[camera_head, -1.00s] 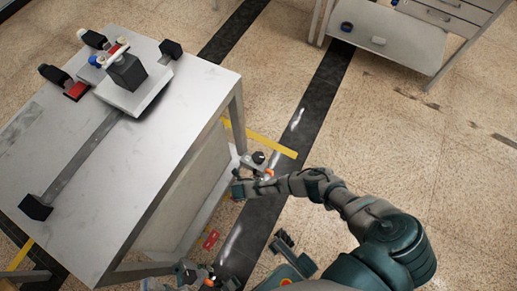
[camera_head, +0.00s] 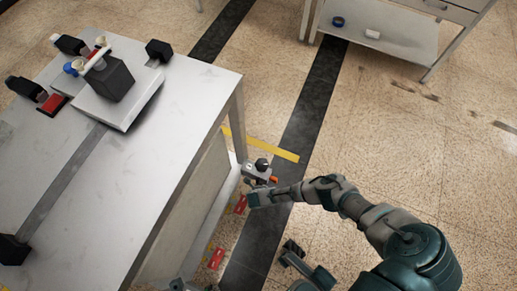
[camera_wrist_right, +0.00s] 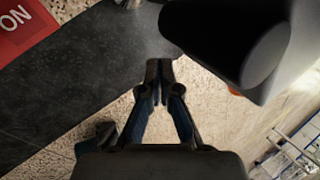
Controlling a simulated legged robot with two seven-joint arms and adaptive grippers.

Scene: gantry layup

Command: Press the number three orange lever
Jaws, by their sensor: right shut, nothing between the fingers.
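A lever unit with a black knob (camera_head: 262,163) and an orange lever (camera_head: 273,180) stands low beside the table's right side. In the right wrist view a large dark cylinder (camera_wrist_right: 235,40) fills the upper right, with a sliver of orange (camera_wrist_right: 235,92) at its lower edge. My right gripper (camera_head: 253,198) is close to this unit, just below it in the head view. In the right wrist view its fingertips (camera_wrist_right: 158,68) are together and hold nothing. Contact with the lever cannot be told. No lever number is readable. My left gripper is not in view.
A white table (camera_head: 150,165) with a rail and dark blocks is at left. Red plates (camera_head: 217,257) lie along its base; one reads "ON" in the wrist view (camera_wrist_right: 22,28). Another lever unit (camera_head: 178,285) is partly cut off below. Open floor lies right; a shelf unit (camera_head: 385,27) stands behind.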

